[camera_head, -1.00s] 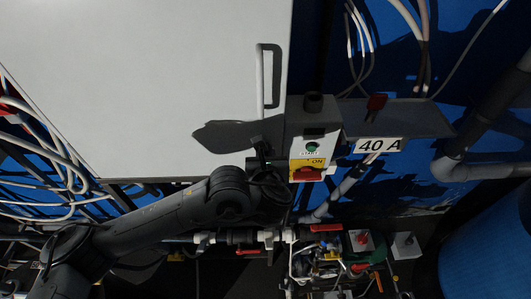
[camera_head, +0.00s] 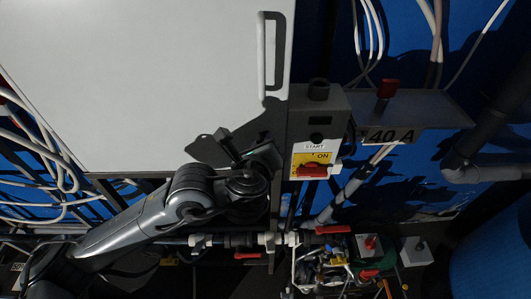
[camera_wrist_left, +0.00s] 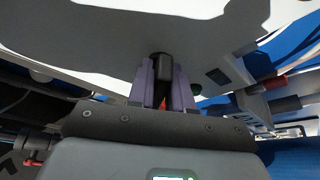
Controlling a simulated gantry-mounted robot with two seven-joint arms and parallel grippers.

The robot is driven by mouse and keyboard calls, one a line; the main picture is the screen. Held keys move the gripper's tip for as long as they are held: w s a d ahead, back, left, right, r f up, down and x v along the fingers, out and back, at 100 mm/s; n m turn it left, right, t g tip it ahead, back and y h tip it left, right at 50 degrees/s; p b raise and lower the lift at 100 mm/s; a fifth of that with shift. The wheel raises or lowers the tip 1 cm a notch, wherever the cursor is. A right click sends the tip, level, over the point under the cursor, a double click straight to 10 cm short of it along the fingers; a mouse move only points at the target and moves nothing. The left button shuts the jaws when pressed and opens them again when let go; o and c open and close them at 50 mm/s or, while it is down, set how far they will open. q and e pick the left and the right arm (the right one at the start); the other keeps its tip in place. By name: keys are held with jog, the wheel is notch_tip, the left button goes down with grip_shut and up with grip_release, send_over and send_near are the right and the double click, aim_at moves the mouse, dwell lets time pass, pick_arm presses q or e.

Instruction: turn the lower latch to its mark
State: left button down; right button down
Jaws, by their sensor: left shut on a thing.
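The large pale cabinet door (camera_head: 150,80) fills the upper left of the head view. My left gripper (camera_head: 224,142) is at the lower right part of this door, left of the switch box. In the left wrist view, the two purple-grey fingers of my left gripper (camera_wrist_left: 163,82) are shut on a small black latch (camera_wrist_left: 162,62) in front of the pale door. In the head view the gripper and its shadow hide the latch, and I cannot make out its mark. My right gripper is not in view.
A grey switch box (camera_head: 318,120) with a red rotary switch (camera_head: 312,170) stands close to the right of the gripper. A white bar handle (camera_head: 262,55) is above it on the door. A shelf (camera_head: 430,110) with a "40 A" label is farther right. Pipes and valves run below.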

pick_arm(q)
jog(key=shift+a+f+n+t+h+b, duration=0.15)
jog(key=shift+n+t+h+b, duration=0.45)
jog(key=shift+n+b, duration=1.6)
jog(key=shift+a+f+n+t+h+b, duration=0.1)
jog(key=shift+f+n+t+h+b, duration=0.5)
jog(key=shift+b, duration=2.75)
jog(key=shift+a+r+n+t+h+b, duration=0.25)
jog(key=shift+n+h+b, duration=0.55)
jog(key=shift+n+b, duration=1.5)
jog(key=shift+d+m+b, duration=0.2)
jog(key=shift+m+b, duration=0.2)
jog(key=shift+b, duration=0.15)
jog(key=c, duration=1.1)
grip_release()
jog(key=shift+s, duration=0.1)
jog(key=shift+p+v, duration=1.45)
jog(key=shift+v, duration=3.85)
